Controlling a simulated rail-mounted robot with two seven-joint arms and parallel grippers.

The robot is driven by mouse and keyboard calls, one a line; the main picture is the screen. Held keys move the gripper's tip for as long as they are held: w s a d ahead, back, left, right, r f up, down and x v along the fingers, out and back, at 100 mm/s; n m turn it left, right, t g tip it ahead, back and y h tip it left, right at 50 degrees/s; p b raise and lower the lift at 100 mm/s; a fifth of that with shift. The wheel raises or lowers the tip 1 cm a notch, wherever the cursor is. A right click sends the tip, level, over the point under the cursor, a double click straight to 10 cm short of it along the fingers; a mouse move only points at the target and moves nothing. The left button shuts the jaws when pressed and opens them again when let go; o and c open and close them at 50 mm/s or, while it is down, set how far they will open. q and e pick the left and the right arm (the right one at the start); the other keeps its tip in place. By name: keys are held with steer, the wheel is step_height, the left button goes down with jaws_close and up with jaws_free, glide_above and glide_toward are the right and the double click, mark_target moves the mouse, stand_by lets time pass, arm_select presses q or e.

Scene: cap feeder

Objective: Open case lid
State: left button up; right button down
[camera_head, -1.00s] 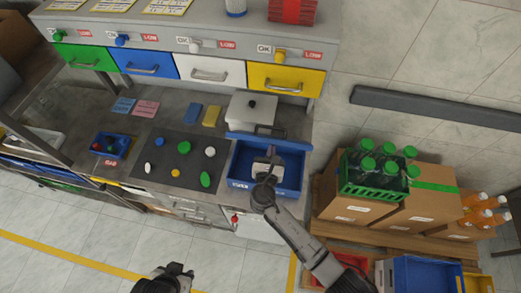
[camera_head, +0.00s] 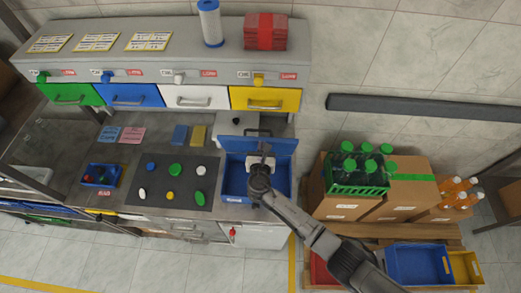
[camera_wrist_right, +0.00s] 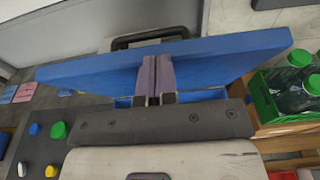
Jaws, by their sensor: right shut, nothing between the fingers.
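The blue case (camera_head: 231,183) sits at the right end of the worktop. My right gripper (camera_head: 262,160) is over the case, at the front face of the lid. In the right wrist view, the fingers (camera_wrist_right: 155,98) are shut with nothing between them. They overlap the blue lid (camera_wrist_right: 90,72), and the handle (camera_wrist_right: 150,37) shows beyond it. I cannot tell whether the fingertips touch the lid. The arm hides part of the case's inside. My left gripper is out of view.
A grey box (camera_head: 236,130) stands behind the lid, partly hidden. A dark mat (camera_head: 150,200) with several coloured caps lies left of the case. A green crate of bottles (camera_head: 357,188) stands on cartons to the right. Coloured drawers (camera_head: 203,97) are above the worktop.

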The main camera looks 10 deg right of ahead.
steer(key=v, duration=1.4)
steer(key=shift+b, duration=0.45)
steer(key=s+d+r+m+g+y+p, duration=0.1)
steer(key=s+d+r+m+g+y, duration=0.2)
steer(key=s+m, duration=0.5)
steer(key=s+d+r+m+g+y+p, duration=0.1)
steer(key=s+d+r+m+g+p, duration=0.2)
steer(key=m, duration=0.9)
steer(key=s+d+r+m+g+y, duration=0.1)
steer(key=s+d+m+g+y, duration=0.15)
steer(key=s+d+m, duration=0.55)
steer(key=s+f+m+g+h+p, duration=0.1)
steer(key=s+f+m+g+p, duration=0.1)
steer(key=s, duration=0.7)
step_height(320, 180, down, 3)
steer(key=shift+s+r+m+g, duration=0.2)
steer(key=shift+s+m+g, duration=0.1)
steer(key=shift+g, duration=0.35)
